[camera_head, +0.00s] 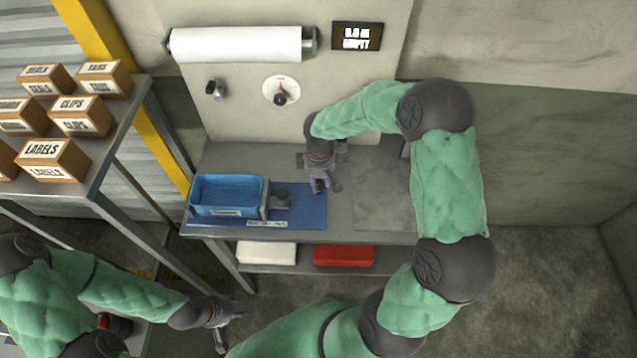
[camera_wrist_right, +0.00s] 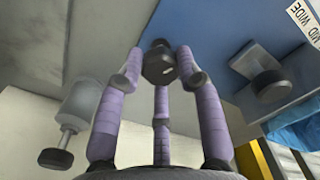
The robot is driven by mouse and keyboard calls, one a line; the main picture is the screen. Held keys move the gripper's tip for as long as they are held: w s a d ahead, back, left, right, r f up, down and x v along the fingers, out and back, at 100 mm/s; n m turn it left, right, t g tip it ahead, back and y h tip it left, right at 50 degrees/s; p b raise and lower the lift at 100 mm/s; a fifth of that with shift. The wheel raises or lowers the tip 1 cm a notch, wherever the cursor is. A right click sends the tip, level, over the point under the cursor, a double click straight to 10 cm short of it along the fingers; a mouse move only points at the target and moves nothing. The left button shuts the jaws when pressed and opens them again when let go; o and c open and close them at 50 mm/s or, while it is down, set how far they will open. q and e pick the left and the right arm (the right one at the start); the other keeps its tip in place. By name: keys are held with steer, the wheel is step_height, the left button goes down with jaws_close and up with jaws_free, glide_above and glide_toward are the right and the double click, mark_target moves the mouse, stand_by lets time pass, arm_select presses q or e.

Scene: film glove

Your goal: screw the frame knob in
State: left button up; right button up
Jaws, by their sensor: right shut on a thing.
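My right gripper (camera_head: 324,187) is over the bench, at the right end of the blue mat (camera_head: 305,213). In the right wrist view its purple fingers (camera_wrist_right: 158,80) are closed around a small dark knob (camera_wrist_right: 158,66). I cannot tell whether the knob's stem is in a hole. A second dark knob (camera_head: 281,196) sits on a grey block beside the blue tray (camera_head: 240,209); it also shows in the wrist view (camera_wrist_right: 270,82). My left gripper (camera_head: 228,322) hangs low at the left, its fingers apart and empty, away from the bench.
A wall panel behind carries a white roll (camera_head: 236,44), a dial (camera_head: 281,90) and a dark display (camera_head: 357,36). A pale cylinder with a dark knob (camera_wrist_right: 58,157) shows in the wrist view. Labelled boxes (camera_head: 53,160) fill the left shelf. A red box (camera_head: 343,255) lies below the bench.

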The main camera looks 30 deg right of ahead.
steer(key=m+b, duration=0.2)
steer(key=m, duration=0.4)
steer(key=shift+d+m+b, duration=0.1)
steer(key=shift+m+b, duration=0.2)
steer(key=shift+b, duration=0.05)
steer(key=m+b, duration=0.2)
steer(key=m, duration=0.3)
steer(key=shift+s+m, duration=0.1)
steer(key=shift+m, duration=0.3)
steer(key=shift+a, duration=0.2)
steer(key=o, duration=1)
steer(key=shift+o, duration=0.8)
steer(key=shift+s+a, duration=0.1)
steer(key=shift+s, duration=0.05)
steer(key=shift+r, duration=0.15)
